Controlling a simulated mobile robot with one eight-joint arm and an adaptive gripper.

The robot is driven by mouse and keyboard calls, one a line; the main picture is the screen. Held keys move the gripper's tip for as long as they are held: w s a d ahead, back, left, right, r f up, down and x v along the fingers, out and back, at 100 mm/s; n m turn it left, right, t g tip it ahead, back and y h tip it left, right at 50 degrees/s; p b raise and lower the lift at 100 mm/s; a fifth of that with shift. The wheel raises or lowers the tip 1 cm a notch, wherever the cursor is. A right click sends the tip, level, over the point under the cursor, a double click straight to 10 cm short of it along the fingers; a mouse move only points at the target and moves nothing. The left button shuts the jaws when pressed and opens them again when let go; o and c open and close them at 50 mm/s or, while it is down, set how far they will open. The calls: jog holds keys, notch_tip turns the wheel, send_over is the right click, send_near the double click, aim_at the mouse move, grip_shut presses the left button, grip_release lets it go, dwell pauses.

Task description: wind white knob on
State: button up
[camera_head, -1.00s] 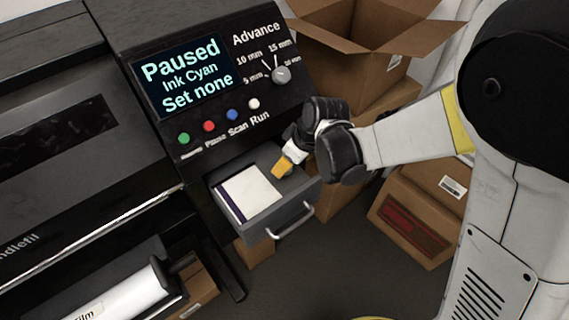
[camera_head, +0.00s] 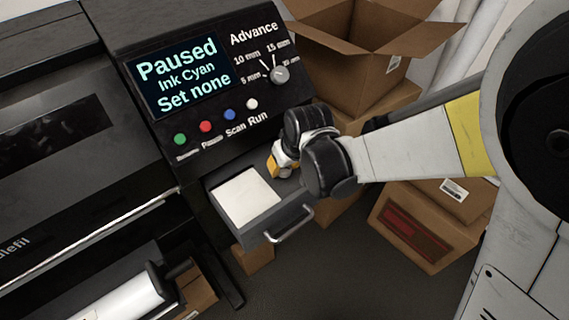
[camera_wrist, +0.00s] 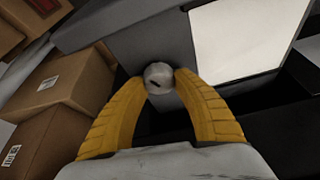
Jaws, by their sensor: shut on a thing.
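A small round white knob (camera_wrist: 159,76) with a dark slot in its face sits between the yellow fingertips in the wrist view. My gripper (camera_head: 273,166) is shut on it, with a finger on each side. In the head view the gripper is over the back right part of an open drawer (camera_head: 291,219), below the control panel, and the knob is hidden. Whether the knob is loose or fixed to something cannot be told. A grey dial (camera_head: 279,75) is under the word Advance. The screen (camera_head: 183,75) reads "Paused, Ink Cyan, Set none".
A white sheet (camera_head: 246,197) lies in the drawer. Green, red, blue and white buttons (camera_head: 251,104) line the panel. Cardboard boxes (camera_head: 424,225) stand to the right and behind. A film roll (camera_head: 125,293) is at lower left.

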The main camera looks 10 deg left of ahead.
jog(key=shift+m, duration=0.4)
jog(key=o, duration=1.2)
jog(key=v, duration=1.2)
jog(key=shift+a, duration=0.15)
jog(key=s+d+f+m+t+h+b, duration=0.1)
jog(key=s+d+f+m+b, duration=0.1)
jog(key=d, duration=0.7)
jog(key=s+d+f+m+t+h+b, duration=0.1)
jog(key=s+d+f+m+b, duration=0.1)
jog(key=d, duration=0.7)
jog(key=s+d+f+m+t+h+b, duration=0.1)
jog(key=s+d+f+m+b, duration=0.1)
jog(key=d+b, duration=0.4)
jog(key=shift+s+d+m+t, duration=0.3)
jog(key=shift+s+d+m, duration=0.3)
jog(key=shift+s+d, duration=0.7)
